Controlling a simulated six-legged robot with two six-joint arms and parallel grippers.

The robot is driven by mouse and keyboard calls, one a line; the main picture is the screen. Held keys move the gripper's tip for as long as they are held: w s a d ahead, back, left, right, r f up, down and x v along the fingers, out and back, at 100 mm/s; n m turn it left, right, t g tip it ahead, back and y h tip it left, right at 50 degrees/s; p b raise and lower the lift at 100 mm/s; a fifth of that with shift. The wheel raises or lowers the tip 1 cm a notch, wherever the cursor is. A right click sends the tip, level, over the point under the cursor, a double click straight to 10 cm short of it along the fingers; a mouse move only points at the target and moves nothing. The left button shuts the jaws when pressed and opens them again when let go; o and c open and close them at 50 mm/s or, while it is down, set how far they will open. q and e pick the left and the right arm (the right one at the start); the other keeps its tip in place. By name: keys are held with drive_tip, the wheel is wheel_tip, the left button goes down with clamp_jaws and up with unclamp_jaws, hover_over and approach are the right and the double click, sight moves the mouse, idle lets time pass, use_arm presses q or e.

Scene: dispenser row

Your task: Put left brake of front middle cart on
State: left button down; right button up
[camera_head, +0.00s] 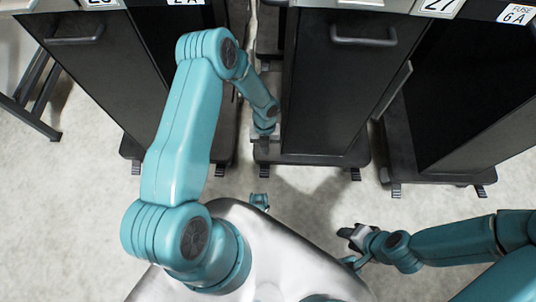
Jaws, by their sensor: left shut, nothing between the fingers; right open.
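The front middle cart (325,95) is a dark cabinet with a bar handle on a wheeled dark base. Its left brake (262,172) is a small dark ribbed pedal under the base's left front corner. Its right brake (355,174) shows at the right front corner. I cannot tell whether either pedal is up or down. My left gripper (264,138) points down at the base's left edge, above and behind the left brake. It is shut and empty, with its fingertips small and partly hidden. My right gripper (350,238) is open and empty over the floor, right of my body.
A dark cart (115,85) stands left and another (465,110) stands right, both with pedals at their bases. Narrow gaps separate the carts, and my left forearm reaches into the left gap. A dark metal frame (30,100) stands far left. The pale floor (310,205) before the carts is clear.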

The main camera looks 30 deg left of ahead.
use_arm(q)
drive_tip(key=shift+s, duration=0.1)
drive_tip(key=b+x, duration=0.4)
drive_tip(key=x, duration=0.8)
drive_tip(key=shift+d+f+b, duration=0.1)
drive_tip(key=shift+f+b, duration=0.15)
drive_tip(key=shift+b, duration=0.05)
drive_tip(key=shift+x, duration=0.8)
drive_tip(key=shift+b, duration=0.3)
